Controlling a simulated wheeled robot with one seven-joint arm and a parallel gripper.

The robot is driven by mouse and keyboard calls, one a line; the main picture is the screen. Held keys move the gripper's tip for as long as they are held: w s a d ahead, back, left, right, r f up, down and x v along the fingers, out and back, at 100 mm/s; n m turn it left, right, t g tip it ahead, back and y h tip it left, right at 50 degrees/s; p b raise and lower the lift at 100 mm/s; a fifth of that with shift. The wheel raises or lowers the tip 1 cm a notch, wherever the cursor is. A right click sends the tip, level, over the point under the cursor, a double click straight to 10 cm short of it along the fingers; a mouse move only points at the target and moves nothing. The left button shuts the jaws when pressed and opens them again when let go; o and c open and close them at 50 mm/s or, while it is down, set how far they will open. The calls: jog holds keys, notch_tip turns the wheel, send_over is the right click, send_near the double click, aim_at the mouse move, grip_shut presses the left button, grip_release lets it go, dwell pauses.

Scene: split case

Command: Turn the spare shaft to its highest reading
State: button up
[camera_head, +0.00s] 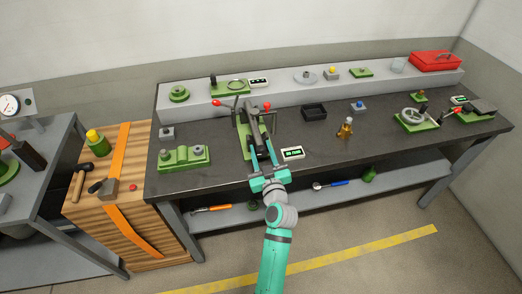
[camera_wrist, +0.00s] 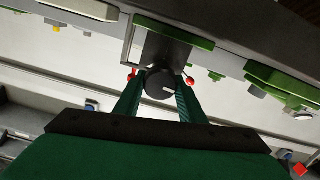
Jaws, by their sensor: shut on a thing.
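A green fixture (camera_head: 243,140) with a dark body and red-tipped levers stands on the dark workbench. A dark round shaft end (camera_wrist: 158,80) with a pale mark on its face sticks out of it toward me in the wrist view. My gripper (camera_head: 263,160) is at the fixture's near end, and in the wrist view its two green fingers (camera_wrist: 160,94) are shut on the shaft end, one on each side. A small readout box (camera_head: 292,153) with a green display sits just right of the fixture; its figures are too small to read. No label shows which shaft is the spare.
A green block with round parts (camera_head: 184,158) lies left of the fixture. A black tray (camera_head: 314,112) and a brass-coloured piece (camera_head: 345,128) stand to its right. A raised grey shelf (camera_head: 205,95) runs behind. A wooden cabinet (camera_head: 150,205) adjoins the bench's left end.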

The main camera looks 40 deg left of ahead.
jog(key=m, duration=0.4)
jog(key=shift+w+d, duration=0.1)
jog(key=shift+w, duration=0.05)
jog(key=m, duration=0.4)
jog(key=shift+f+m, duration=0.1)
jog(key=shift+m, duration=0.2)
jog(key=m, duration=0.3)
jog(key=shift+w+d+m, duration=0.1)
jog(key=shift+d+m, duration=0.05)
jog(key=shift+m, duration=0.15)
jog(key=shift+f+m, duration=0.15)
jog(key=shift+m, duration=2.05)
jog(key=o, duration=1)
jog(key=shift+o, duration=0.2)
